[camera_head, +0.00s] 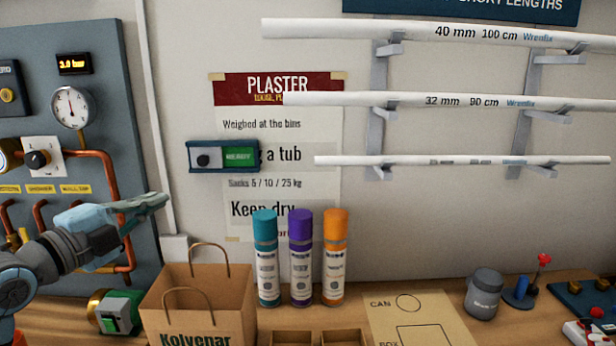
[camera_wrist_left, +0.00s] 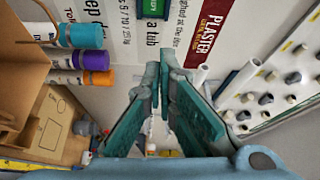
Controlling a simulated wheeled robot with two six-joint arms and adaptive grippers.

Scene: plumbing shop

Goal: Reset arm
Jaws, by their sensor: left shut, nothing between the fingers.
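My left gripper (camera_head: 158,201) shows at the left of the head view, raised above the counter and pointing right. Its teal fingers are closed together, with nothing between them. In the left wrist view the fingers (camera_wrist_left: 160,68) meet at their tips in front of the wall with the plaster poster. The gripper is in front of the blue-grey gauge panel (camera_head: 70,140) and above the paper bag (camera_head: 200,305), apart from the bag. My right gripper does not show in either view.
White pipes (camera_head: 450,101) lie on wall brackets. A board with drawn outlines (camera_head: 415,318), a grey jar (camera_head: 484,294) and a green-fronted device (camera_head: 118,312) are on the counter.

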